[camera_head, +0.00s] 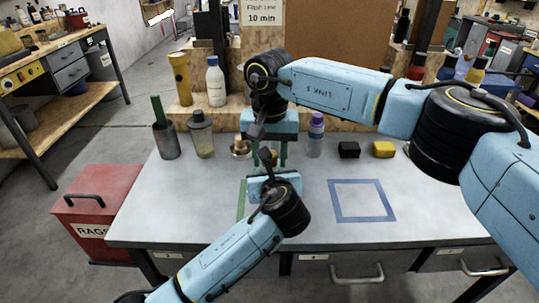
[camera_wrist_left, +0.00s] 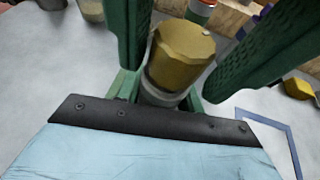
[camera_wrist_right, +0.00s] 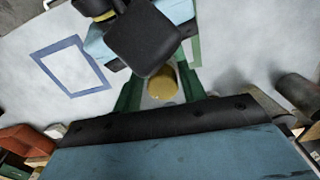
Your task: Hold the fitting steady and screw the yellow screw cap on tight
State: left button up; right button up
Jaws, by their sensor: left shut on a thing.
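The yellow screw cap (camera_wrist_left: 181,52) shows in the left wrist view, on top of the grey fitting (camera_wrist_left: 160,95). Whether its thread has caught cannot be told. My left gripper (camera_wrist_left: 160,92) is shut on the fitting, low in that view. My right gripper (camera_wrist_right: 161,88) comes from above with its green fingers apart, one on each side of the yellow cap, which also shows in the right wrist view (camera_wrist_right: 163,84). A gap seems to stay between fingers and cap. In the head view, both grippers meet over the bench and mostly hide fitting and cap.
The grey bench (camera_head: 190,215) has a blue taped square (camera_head: 362,200) to the right, empty. Behind stand a shaker bottle (camera_head: 202,137), a purple-capped bottle (camera_head: 315,137), a black block (camera_head: 349,149) and a yellow block (camera_head: 383,149). A red rags bin (camera_head: 95,210) stands left.

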jog(key=shift+o, duration=1.1)
jog(key=shift+n, duration=0.3)
jog(key=r, duration=0.6)
jog(key=w+r, duration=0.1)
jog(key=r, duration=0.2)
jog(key=shift+r, duration=0.2)
jog(key=shift+f, duration=4.3)
